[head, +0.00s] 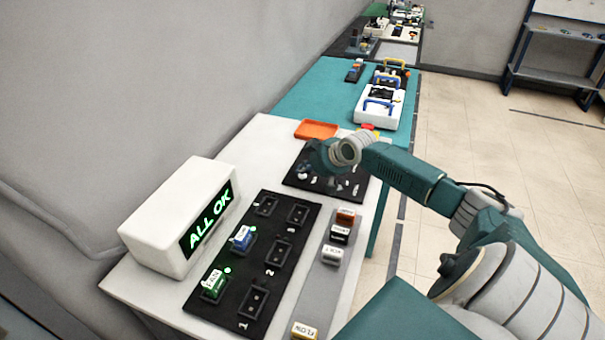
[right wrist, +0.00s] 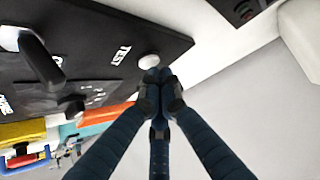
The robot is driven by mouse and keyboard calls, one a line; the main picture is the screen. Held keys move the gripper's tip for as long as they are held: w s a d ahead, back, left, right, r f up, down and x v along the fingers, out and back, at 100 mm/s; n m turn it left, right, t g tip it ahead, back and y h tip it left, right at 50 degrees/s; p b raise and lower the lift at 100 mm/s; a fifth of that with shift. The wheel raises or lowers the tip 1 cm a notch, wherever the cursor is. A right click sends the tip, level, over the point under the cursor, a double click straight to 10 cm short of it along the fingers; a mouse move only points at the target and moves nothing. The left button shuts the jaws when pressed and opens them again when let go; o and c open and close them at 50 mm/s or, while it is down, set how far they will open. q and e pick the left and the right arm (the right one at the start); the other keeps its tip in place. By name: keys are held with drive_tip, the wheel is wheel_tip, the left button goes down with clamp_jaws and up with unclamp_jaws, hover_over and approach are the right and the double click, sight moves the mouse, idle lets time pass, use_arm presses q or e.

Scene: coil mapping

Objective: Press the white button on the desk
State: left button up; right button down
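The white button (right wrist: 149,61) is a round cap beside the word TEST on a black panel (right wrist: 90,30) in the right wrist view. My right gripper (head: 318,158) is over the panel's far part. In the right wrist view its dark fingers (right wrist: 160,76) come together at the tips, right by the button's edge and holding nothing. I cannot tell whether they touch the button. My left gripper is not in view.
A white box (head: 165,215) reads ALL OK in green. A black numbered board (head: 235,292) holds a green block (head: 214,284) and a blue block (head: 240,238). Several labelled blocks sit on a grey strip (head: 318,285). An orange tray (head: 317,129) lies behind the panel. A dark lever (right wrist: 42,62) rises from the panel.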

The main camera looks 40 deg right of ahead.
sight(303, 177)
drive_tip(key=shift+r, duration=0.35)
wheel_tip(303, 177, up, 5)
drive_tip(key=p, duration=0.5)
idle(0.8)
